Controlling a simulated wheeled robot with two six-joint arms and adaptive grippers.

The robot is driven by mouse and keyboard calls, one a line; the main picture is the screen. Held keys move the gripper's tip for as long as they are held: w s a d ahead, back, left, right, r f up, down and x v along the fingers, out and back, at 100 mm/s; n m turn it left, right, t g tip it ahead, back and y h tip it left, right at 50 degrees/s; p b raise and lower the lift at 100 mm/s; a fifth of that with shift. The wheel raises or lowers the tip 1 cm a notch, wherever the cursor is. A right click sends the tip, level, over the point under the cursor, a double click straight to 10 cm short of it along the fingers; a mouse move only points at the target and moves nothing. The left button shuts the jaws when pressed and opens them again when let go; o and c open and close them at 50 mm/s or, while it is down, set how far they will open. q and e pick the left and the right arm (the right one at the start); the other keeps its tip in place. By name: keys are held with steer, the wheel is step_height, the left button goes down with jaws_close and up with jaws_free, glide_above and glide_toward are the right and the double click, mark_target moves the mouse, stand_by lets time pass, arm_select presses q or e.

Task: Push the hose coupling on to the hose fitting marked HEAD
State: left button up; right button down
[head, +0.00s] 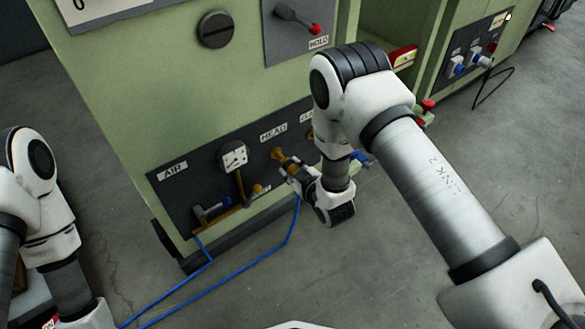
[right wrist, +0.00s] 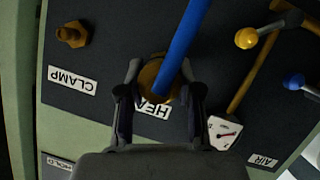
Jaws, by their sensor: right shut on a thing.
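The HEAD label (head: 273,132) is on the dark lower panel of the green machine, with the brass HEAD fitting (head: 278,154) just below it. My right gripper (head: 289,169) is at this fitting, shut on the hose coupling (right wrist: 152,80), a brass-coloured piece. The blue hose (right wrist: 186,35) runs from the coupling. In the right wrist view the coupling lies in front of the HEAD label (right wrist: 153,108) and partly covers it. The coupling lines up closely with the fitting; I cannot tell whether it is seated. My left arm shows at the left edge, its gripper out of view.
The CLAMP fitting (right wrist: 71,36) stands free beside the CLAMP label (right wrist: 73,80). A gauge (head: 234,156), brass pipes and a blue-handled valve (head: 211,211) sit left of HEAD. The blue hose (head: 250,262) trails over the clear grey floor.

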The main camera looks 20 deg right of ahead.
steer(key=shift+w+a, duration=0.35)
steer(key=shift+w, duration=0.6)
steer(key=shift+w+a, duration=0.3)
steer(key=shift+w, duration=0.6)
steer(key=c, duration=0.7)
jaws_free()
glide_toward(286, 163)
steer(key=shift+w+d+f, duration=0.1)
steer(key=shift+f, duration=0.05)
